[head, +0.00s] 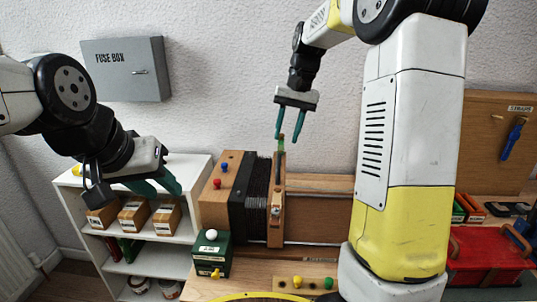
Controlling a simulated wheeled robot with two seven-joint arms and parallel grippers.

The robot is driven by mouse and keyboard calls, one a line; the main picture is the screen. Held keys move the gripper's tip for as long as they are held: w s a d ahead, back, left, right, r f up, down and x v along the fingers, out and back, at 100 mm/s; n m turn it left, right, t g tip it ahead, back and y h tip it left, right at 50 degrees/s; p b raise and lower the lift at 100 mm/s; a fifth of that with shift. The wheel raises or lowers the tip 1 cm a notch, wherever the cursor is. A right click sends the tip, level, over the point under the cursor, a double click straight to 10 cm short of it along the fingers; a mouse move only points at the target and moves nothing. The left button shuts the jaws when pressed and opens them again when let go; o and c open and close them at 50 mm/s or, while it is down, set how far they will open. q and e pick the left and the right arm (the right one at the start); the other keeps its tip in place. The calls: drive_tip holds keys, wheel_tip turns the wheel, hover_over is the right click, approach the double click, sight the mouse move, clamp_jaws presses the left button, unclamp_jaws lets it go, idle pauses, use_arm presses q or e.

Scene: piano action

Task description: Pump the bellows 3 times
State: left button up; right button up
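The bellows (257,188) has black pleats between a wooden block with a dark frame on its left and an upright wooden board (276,222) on its right. The pleats look closely folded. A thin post (281,146) with a reddish tip and a green part stands at the top of the board. My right gripper (287,138) points down with teal fingers spread, its tips close to the post's tip; I cannot tell whether the post is between them. My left gripper (166,192) appears open and empty, left of the bellows, in front of the white shelf.
The white shelf (75,181) holds several labelled wooden boxes. A dark green box (211,254) with a white knob stands in front of the bellows. A red box (485,250) is at right. A grey fuse box (126,69) hangs on the wall.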

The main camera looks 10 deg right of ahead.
sight(279, 161)
drive_tip(key=f, duration=0.2)
drive_tip(key=a+f, duration=0.1)
drive_tip(key=f, duration=0.5)
drive_tip(key=shift+w+a, duration=0.35)
clamp_jaws()
drive_tip(key=shift+r, duration=0.1)
idle(0.9)
